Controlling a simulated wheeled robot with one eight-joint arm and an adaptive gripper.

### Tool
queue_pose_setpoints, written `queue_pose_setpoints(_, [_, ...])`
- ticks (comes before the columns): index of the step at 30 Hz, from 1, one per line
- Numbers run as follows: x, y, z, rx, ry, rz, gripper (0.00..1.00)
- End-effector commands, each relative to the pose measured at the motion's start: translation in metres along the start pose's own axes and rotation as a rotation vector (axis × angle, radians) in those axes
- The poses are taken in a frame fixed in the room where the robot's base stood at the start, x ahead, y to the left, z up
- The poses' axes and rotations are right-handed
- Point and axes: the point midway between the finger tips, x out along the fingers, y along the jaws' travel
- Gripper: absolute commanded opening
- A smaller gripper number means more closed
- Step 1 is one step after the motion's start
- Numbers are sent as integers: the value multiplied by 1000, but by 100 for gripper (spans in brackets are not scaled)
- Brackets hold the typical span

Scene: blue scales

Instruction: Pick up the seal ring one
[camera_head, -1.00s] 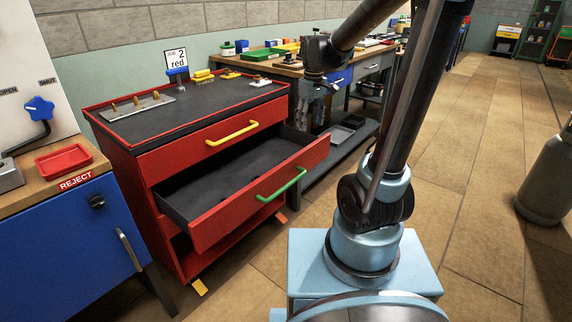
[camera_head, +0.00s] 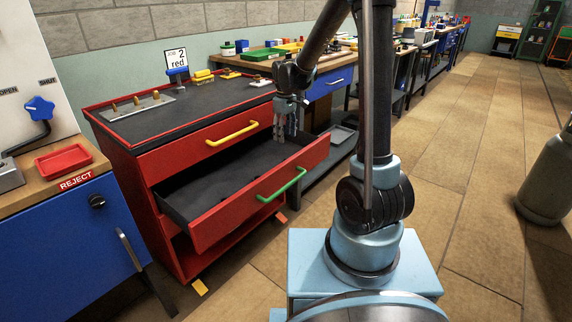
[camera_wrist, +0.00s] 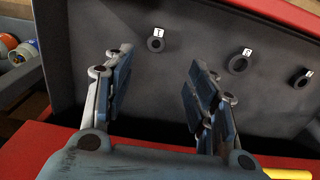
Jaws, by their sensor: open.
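My gripper (camera_head: 287,134) is open and empty, pointing down over the right end of the open red drawer (camera_head: 247,205). In the wrist view, the gripper's two fingers (camera_wrist: 158,60) are spread wide over the drawer's dark floor. Three small black rings with white tags lie on that floor. The left ring (camera_wrist: 156,45) shows between and beyond the fingertips; its tag looks like a 1 or a T. The middle ring (camera_wrist: 238,65) lies to the right of the right finger. The right ring (camera_wrist: 300,80) is near the frame's edge. The last two tags are hard to read.
The drawer's red front has a green handle (camera_head: 282,184). A closed drawer with a yellow handle (camera_head: 232,133) is above it. The cabinet top (camera_head: 190,100) holds brass pegs and a "2 red" sign (camera_head: 176,57). A red reject tray (camera_head: 64,160) is at left.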

Motion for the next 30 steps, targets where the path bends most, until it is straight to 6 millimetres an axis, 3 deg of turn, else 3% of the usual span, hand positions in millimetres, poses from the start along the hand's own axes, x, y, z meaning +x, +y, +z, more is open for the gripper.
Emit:
queue_pose_setpoints(9, [50, 1, 0, 1, 0, 0, 52])
queue_pose_setpoints(22, [78, 2, 0, 2, 0, 0, 52])
queue_pose_setpoints(30, [110, 8, 2, 2, 0, 0, 52])
